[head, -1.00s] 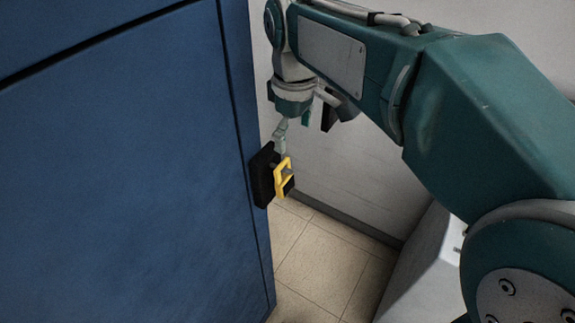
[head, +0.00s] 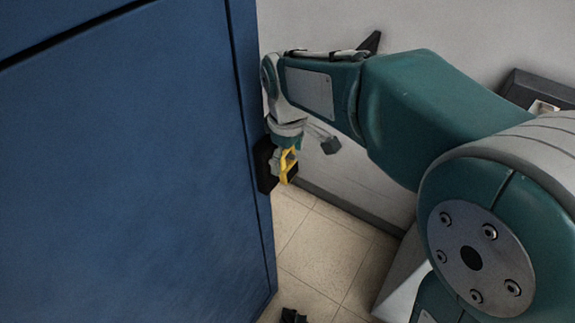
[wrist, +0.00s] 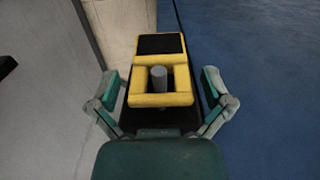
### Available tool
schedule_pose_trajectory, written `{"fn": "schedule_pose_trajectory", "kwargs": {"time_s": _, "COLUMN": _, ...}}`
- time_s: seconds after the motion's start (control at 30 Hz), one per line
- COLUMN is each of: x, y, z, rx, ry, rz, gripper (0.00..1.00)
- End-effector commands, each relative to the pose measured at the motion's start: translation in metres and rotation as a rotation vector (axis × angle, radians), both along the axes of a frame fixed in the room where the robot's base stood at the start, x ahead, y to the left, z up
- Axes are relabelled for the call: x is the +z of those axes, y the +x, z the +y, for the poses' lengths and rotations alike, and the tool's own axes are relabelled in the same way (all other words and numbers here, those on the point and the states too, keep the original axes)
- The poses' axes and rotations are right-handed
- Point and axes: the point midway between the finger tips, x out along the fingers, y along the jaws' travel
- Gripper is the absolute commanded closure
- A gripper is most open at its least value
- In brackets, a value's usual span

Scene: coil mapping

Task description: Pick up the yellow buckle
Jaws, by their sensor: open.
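The yellow buckle (wrist: 160,100) is a rectangular frame with a crossbar. In the wrist view a grey peg stands up through its nearer opening, and a black patch shows in its farther one. A black block (head: 264,165) on the edge of the blue cabinet sits behind the buckle (head: 284,168) in the head view. My gripper (wrist: 163,92) is open, with one green-padded finger on each side of the buckle, apart from it. In the head view my gripper is over the buckle and partly hides it; its fingers are hard to make out there.
The blue cabinet (head: 120,170) fills the left of the head view. A pale wall (head: 330,25) stands behind my arm. Tiled floor (head: 320,250) lies below, with a small dark object (head: 293,316) at the bottom edge. A dark tray-like thing (head: 530,90) is at right.

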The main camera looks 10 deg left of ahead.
Motion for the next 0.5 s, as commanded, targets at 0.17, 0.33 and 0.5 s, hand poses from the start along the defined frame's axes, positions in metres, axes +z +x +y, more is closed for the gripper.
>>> {"fn": "schedule_pose_trajectory", "kwargs": {"time_s": 0.17, "x": -0.0006, "y": 0.0002, "z": -0.0006, "rx": -0.001, "ry": 0.001, "rz": 0.0, "gripper": 0.0}}
{"fn": "schedule_pose_trajectory", "kwargs": {"time_s": 0.33, "x": -0.0004, "y": 0.0002, "z": -0.0006, "rx": -0.001, "ry": 0.001, "rz": 0.0, "gripper": 0.62}}
{"fn": "schedule_pose_trajectory", "kwargs": {"time_s": 0.5, "x": -0.0006, "y": 0.0001, "z": -0.0006, "rx": -0.001, "ry": 0.0, "rz": 0.0, "gripper": 0.77}}
